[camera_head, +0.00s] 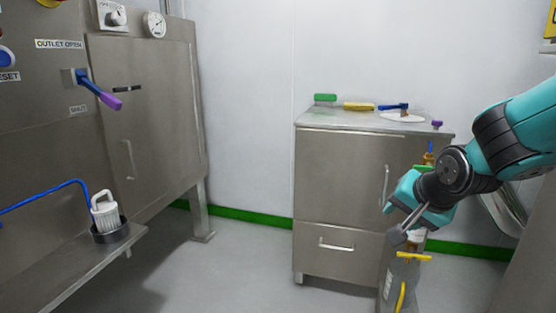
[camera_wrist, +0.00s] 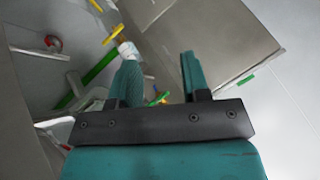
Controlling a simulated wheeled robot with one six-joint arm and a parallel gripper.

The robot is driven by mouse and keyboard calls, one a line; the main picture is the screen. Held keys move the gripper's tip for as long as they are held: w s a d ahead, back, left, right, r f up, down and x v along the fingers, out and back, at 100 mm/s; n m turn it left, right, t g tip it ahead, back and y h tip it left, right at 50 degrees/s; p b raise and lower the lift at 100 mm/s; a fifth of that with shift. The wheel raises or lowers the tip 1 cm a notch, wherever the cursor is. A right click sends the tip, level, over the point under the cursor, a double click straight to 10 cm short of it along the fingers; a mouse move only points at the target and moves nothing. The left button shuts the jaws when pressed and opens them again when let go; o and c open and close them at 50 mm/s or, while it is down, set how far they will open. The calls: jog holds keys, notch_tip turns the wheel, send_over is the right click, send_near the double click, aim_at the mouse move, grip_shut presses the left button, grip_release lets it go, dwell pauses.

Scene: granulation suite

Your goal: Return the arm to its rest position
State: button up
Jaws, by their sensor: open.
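My arm reaches in from the right in the head view, with its teal and black wrist bent downward. My gripper (camera_head: 402,238) hangs in front of the steel cabinet's right side, above a grey and clear bottle-like item with a yellow handle. In the wrist view my gripper (camera_wrist: 158,75) shows two teal fingers standing apart. Nothing is held between the fingers. A white cap and some yellow and green parts lie beyond them.
A steel cabinet (camera_head: 340,175) stands at the back, with a green block (camera_head: 325,97), a yellow item (camera_head: 358,106) and a white plate (camera_head: 402,117) on top. Left is a steel machine (camera_head: 150,110) with a purple-tipped lever (camera_head: 105,98). A white ribbed container (camera_head: 105,212) sits on its shelf. The middle floor is clear.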

jog(key=s+a+r+n+g+y, duration=0.1)
jog(key=s+a+n+g, duration=0.15)
jog(key=s+n, duration=0.4)
jog(key=s+a+r+n+g+y+p, duration=0.1)
jog(key=s+a+n+g, duration=0.2)
jog(key=s, duration=0.7)
jog(key=s+a+r+n+g+y, duration=0.15)
jog(key=s+a+n, duration=0.25)
jog(key=s, duration=0.4)
notch_tip(320, 180, up, 34)
jog(key=s+p, duration=0.1)
jog(key=p, duration=3.2)
jog(key=shift+d+f+n+g+p, duration=0.25)
jog(key=shift+n+g+p, duration=0.05)
jog(key=shift+n+g, duration=0.1)
jog(key=shift+d+h, duration=0.1)
jog(key=shift+h, duration=0.15)
